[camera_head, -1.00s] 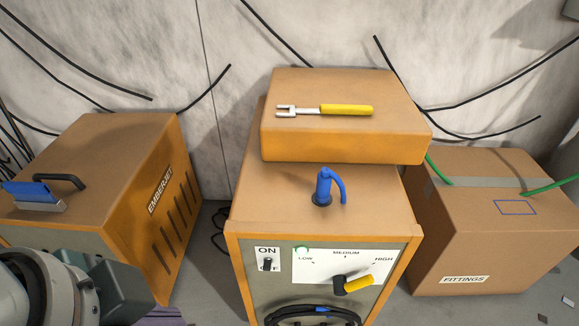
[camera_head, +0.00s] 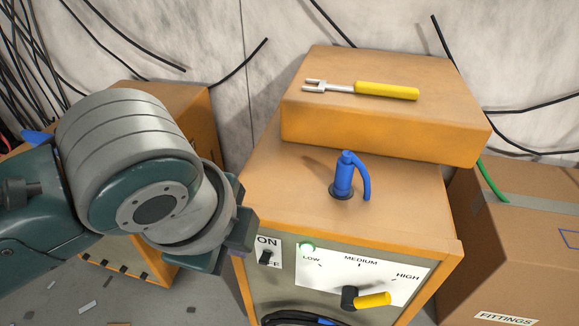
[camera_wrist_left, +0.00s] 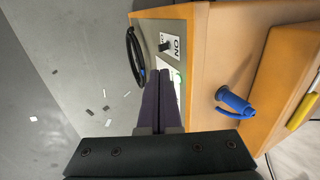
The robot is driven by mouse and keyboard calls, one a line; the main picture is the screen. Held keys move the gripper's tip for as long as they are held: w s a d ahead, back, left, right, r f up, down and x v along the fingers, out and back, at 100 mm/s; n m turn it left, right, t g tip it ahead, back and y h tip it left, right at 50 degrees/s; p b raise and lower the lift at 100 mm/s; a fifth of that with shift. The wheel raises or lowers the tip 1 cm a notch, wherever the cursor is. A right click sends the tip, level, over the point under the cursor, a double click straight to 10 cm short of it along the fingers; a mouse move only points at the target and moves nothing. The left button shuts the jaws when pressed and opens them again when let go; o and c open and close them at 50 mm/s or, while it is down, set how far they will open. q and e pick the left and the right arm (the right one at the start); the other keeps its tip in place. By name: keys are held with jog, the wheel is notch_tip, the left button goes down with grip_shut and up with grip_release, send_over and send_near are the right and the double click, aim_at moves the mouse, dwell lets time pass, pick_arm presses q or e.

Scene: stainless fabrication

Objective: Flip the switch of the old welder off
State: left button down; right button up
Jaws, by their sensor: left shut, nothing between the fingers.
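The orange and grey welder (camera_head: 300,218) stands in the middle of the head view. Its black switch (camera_head: 264,258) sits on a white ON/OFF label at the front panel's upper left. The lever partly covers the OFF lettering; I cannot tell surely which way it points. A green lamp (camera_head: 307,247) glows beside it. The switch also shows in the left wrist view (camera_wrist_left: 165,46). My left gripper (camera_head: 247,305) is shut and empty, in front of the panel's left edge. In the wrist view its fingertips (camera_wrist_left: 159,74) point toward the panel, apart from the switch. My right gripper is out of view.
A black knob with a yellow handle (camera_head: 371,300) is on the same panel, with a cable loop below. A blue plug (camera_head: 343,178) stands on top. Behind it, an orange box (camera_head: 385,125) carries a yellow-handled wrench (camera_head: 385,91). A FITTINGS carton (camera_head: 500,250) stands right.

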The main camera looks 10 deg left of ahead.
aim_at(262, 262)
pick_arm(q)
jog(key=b+x, duration=0.8)
jog(key=x, duration=0.4)
jog(key=shift+f, duration=0.4)
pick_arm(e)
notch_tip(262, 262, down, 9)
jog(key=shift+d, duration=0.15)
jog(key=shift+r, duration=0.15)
